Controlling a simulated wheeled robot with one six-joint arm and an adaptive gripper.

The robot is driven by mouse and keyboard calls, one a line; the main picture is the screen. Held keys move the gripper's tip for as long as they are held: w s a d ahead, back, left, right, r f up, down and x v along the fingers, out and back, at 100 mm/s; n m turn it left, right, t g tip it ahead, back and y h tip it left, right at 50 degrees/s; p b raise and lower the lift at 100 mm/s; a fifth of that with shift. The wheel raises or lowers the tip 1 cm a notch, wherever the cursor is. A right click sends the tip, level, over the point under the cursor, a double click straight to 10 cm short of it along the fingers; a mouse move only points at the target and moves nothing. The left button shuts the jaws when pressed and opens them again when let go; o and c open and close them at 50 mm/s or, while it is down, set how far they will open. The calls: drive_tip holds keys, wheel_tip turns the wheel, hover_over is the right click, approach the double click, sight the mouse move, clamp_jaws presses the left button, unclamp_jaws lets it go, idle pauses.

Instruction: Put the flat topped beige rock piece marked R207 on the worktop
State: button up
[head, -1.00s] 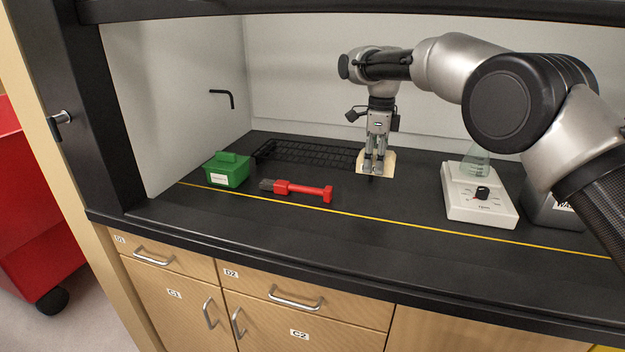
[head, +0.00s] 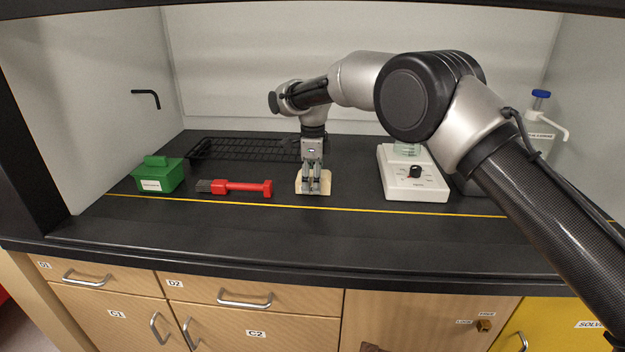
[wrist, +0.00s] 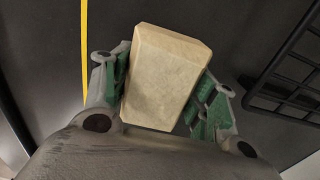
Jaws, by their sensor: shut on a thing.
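The flat-topped beige rock piece (head: 299,184) is between the fingers of my gripper (head: 313,188), over the black worktop (head: 270,235) behind the yellow line. In the wrist view the rock piece (wrist: 166,75) is a pale block with bevelled edges. The green-padded fingers of my gripper (wrist: 163,95) are shut on its two sides. No R207 mark is readable. I cannot tell whether its underside touches the worktop.
A black wire rack (head: 245,149) lies behind and left of the rock piece. A red-handled brush (head: 240,188) and a green box (head: 160,175) are left. A white stirrer (head: 413,182) with a flask stands right. The front worktop strip is clear.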

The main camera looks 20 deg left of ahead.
sight(312, 173)
drive_tip(key=o, duration=1.6)
drive_tip(key=shift+f, duration=0.15)
wheel_tip(312, 173, up, 12)
drive_tip(key=shift+r, duration=0.2)
drive_tip(key=shift+s, duration=0.1)
